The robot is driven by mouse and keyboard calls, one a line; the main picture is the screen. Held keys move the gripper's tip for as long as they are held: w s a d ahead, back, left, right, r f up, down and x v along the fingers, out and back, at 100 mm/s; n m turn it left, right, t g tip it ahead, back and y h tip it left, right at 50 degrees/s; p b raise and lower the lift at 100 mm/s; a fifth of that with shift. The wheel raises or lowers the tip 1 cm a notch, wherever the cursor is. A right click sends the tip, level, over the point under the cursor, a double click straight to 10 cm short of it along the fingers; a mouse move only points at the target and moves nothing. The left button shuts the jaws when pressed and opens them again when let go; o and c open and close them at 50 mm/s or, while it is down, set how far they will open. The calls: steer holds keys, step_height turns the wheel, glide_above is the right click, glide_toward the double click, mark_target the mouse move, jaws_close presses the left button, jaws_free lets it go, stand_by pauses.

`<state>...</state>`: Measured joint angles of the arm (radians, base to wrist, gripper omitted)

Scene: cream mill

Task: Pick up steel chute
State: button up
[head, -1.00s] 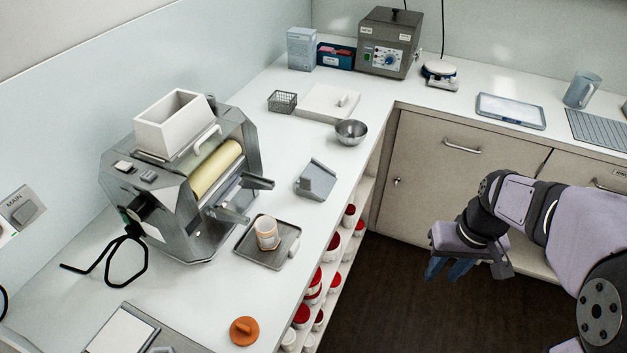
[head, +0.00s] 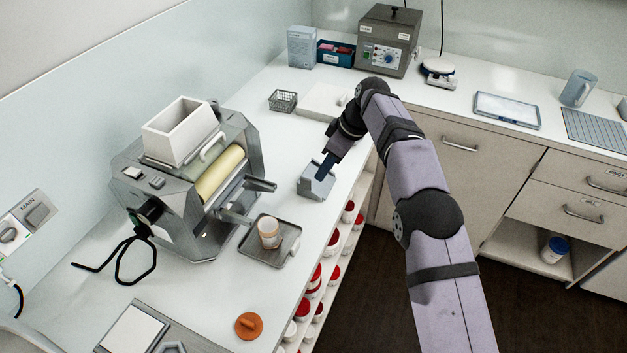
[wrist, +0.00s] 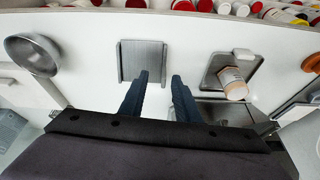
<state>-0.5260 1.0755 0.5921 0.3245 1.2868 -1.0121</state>
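The steel chute (head: 316,185) is a small grey metal piece with raised sides. It sits on the white counter between the mill and the counter's front edge. In the wrist view the chute (wrist: 142,58) is just beyond my fingertips, a little to the left. My gripper (head: 327,167) is over the chute, pointing down. In the wrist view my gripper (wrist: 160,77) has its two blue fingers apart with nothing between them. The left finger's tip overlaps the chute's lower right part in that view; I cannot tell whether they touch.
The roller mill (head: 190,180) with its white hopper stands to the left. A steel bowl (wrist: 33,53) lies left of the chute in the wrist view. An orange knob-like lid (head: 249,325) is at the near edge.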

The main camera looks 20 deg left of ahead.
mark_target(308, 179)
steer(key=shift+n, duration=0.5)
steer(key=shift+s+a+f+p, duration=0.15)
steer(key=shift+a+f+p, duration=0.65)
steer(key=shift+f, duration=0.3)
steer(key=shift+s+a+f+p, duration=0.1)
steer(key=shift+a+f+p, duration=0.65)
steer(key=shift+a+f, duration=0.3)
steer(key=shift+s+a+f+p, duration=0.15)
steer(key=shift+a+f+p, duration=0.6)
steer(key=shift+f, duration=0.45)
jaws_close()
